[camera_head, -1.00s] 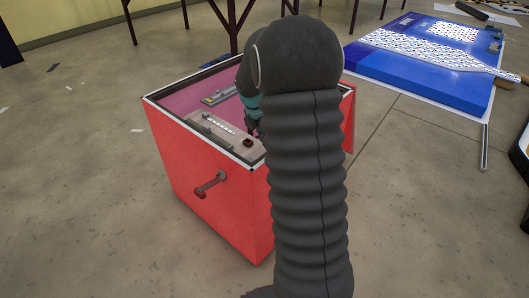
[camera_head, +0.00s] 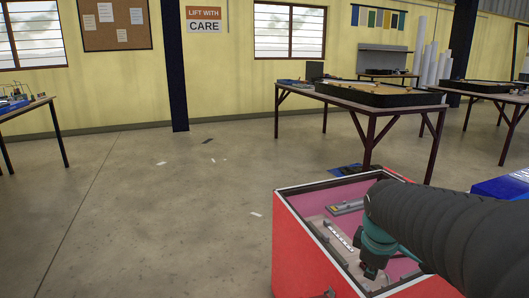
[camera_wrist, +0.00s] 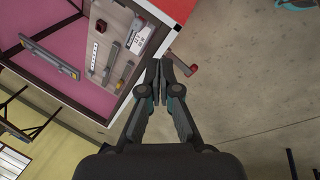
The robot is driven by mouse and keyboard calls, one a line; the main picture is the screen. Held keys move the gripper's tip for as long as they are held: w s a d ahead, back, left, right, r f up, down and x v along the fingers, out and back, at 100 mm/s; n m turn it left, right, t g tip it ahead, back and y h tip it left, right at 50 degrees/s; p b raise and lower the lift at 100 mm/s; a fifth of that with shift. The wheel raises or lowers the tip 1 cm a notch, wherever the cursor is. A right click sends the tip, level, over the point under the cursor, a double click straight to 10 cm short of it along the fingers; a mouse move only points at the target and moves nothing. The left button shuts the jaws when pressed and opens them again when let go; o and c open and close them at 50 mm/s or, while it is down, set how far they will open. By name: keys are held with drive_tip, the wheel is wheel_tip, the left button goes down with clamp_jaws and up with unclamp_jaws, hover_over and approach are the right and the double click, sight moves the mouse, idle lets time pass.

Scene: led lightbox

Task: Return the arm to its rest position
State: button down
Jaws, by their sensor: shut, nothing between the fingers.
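My arm reaches in from the right edge of the head view, with a dark ribbed sleeve and a teal wrist. My gripper (camera_head: 370,270) is small and partly hidden there, in front of the lightbox. In the wrist view my gripper (camera_wrist: 165,80) is shut and empty, with its fingertips together near the box's edge. The red lightbox (camera_head: 300,245) is open-topped with a pink inside; it also fills the upper left of the wrist view (camera_wrist: 172,8). A red crank handle (camera_wrist: 182,62) shows just right of the fingertips; contact cannot be told.
A wooden panel (camera_wrist: 112,45) with a lit strip and a grey bar (camera_wrist: 48,57) are in the box. A table (camera_head: 375,105) stands behind it. A blue board (camera_head: 502,185) is at the right edge.

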drive_tip(key=s+a+m+t, duration=0.1)
drive_tip(key=s+a+m, duration=0.2)
drive_tip(key=s+m, duration=0.2)
drive_tip(key=s+a+r+m+t+y, duration=0.1)
drive_tip(key=s+a+m, duration=0.3)
drive_tip(key=s, duration=0.6)
drive_tip(key=shift+s+a+m+y, duration=0.25)
drive_tip(key=shift+a+m+y, duration=0.05)
drive_tip(key=shift+m, duration=0.5)
drive_tip(key=shift+s+d, duration=0.1)
